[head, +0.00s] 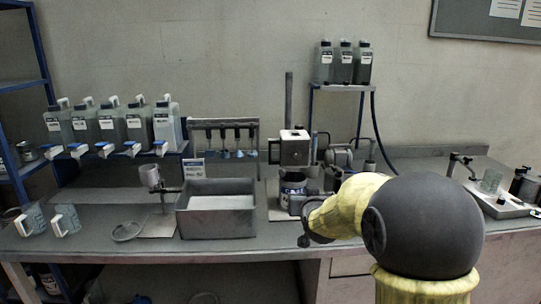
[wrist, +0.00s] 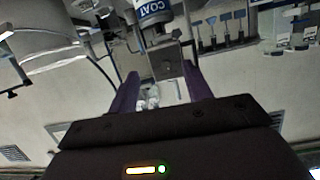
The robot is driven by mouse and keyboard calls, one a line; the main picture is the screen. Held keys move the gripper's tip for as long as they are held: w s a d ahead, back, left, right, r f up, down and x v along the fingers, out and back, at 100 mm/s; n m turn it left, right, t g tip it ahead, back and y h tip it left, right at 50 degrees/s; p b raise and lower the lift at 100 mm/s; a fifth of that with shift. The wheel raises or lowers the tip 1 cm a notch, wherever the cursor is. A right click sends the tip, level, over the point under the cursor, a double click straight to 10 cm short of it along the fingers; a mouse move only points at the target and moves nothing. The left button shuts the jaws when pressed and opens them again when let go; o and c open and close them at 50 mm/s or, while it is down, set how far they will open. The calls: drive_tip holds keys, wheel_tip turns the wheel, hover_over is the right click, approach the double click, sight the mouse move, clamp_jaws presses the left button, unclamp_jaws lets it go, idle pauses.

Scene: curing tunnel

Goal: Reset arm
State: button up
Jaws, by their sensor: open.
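A can labelled COAT (wrist: 152,12) shows beyond the fingertips at the top of the wrist view, which is turned over. The can (head: 292,188) also stands under the press-like device in the head view. My arm hides part of the bench to the right.
A grey open tray (head: 217,230) stands left of the can. The boxy device (head: 294,148) has a tall post behind it. Several bottles (head: 112,125) line the left shelf, and two clear jugs (head: 66,220) sit at the left edge.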

drive_tip(key=s+f+g, duration=0.4)
drive_tip(key=s+f, duration=0.2)
drive_tip(key=s, duration=0.5)
drive_tip(key=s+d+f+g, duration=0.1)
drive_tip(key=s+f+g, duration=0.35)
drive_tip(key=s, duration=0.55)
drive_tip(key=s+f+g, duration=0.4)
drive_tip(key=s+f, duration=0.2)
drive_tip(key=s, duration=0.5)
wheel_tip(320, 180, up, 13)
drive_tip(key=w+p, duration=0.1)
drive_tip(key=p, duration=1.2)
drive_tip(key=shift+r+n+p, duration=0.2)
drive_tip(key=shift+n+p, duration=0.2)
drive_tip(key=shift+c, duration=0.2)
